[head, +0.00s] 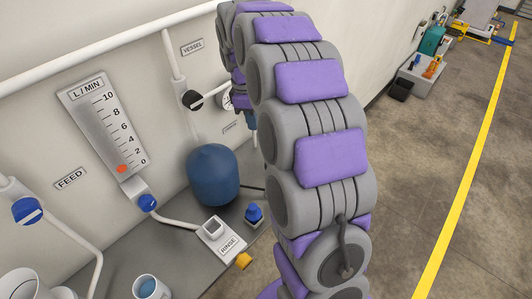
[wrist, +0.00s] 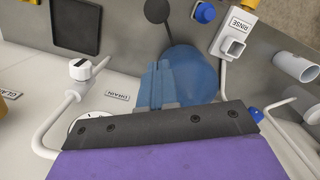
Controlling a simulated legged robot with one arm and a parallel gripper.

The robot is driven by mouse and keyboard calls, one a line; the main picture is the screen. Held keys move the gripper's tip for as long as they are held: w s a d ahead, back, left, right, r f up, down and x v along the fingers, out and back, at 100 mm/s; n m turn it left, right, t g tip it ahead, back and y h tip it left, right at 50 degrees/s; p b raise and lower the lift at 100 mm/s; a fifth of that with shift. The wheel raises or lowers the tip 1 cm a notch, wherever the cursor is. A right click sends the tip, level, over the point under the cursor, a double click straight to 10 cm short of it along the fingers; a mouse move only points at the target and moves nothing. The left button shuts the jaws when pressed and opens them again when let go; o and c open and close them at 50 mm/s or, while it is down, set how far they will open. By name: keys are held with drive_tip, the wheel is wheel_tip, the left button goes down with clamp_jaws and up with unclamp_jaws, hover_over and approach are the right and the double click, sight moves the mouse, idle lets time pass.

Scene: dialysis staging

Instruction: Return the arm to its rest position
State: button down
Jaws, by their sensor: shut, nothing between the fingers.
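My arm, grey with purple pads, rises through the middle of the head view and bends over toward the wall. My gripper (wrist: 165,85) shows in the wrist view as two blue fingers lying together, with nothing seen between them. In the head view only a small blue part of the gripper (head: 251,120) shows beside the arm, pointing down above the bench. A rounded blue vessel (head: 213,175) stands on the bench just left of it. In the wrist view the vessel (wrist: 200,75) is behind the fingers; I cannot tell the gap.
The grey bench (head: 185,265) carries a RINSE fitting (head: 214,229), a blue-capped item (head: 254,214) and a cup (head: 150,287). White pipes, a flow gauge (head: 108,125) and a dial (head: 226,100) are on the wall. Open floor with a yellow line (head: 465,155) lies right.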

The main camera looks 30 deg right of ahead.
drive_tip(key=s+a+m, duration=0.3)
drive_tip(key=s, duration=0.8)
drive_tip(key=s+a+f+m, duration=0.1)
drive_tip(key=s+a+m, duration=0.2)
drive_tip(key=s, duration=0.9)
drive_tip(key=s+a+f+m+g, duration=0.1)
drive_tip(key=s+a+m, duration=0.2)
drive_tip(key=s, duration=0.9)
drive_tip(key=shift+a+f+m+y, duration=0.15)
drive_tip(key=shift+a+m+y, duration=0.2)
drive_tip(key=shift+a, duration=0.7)
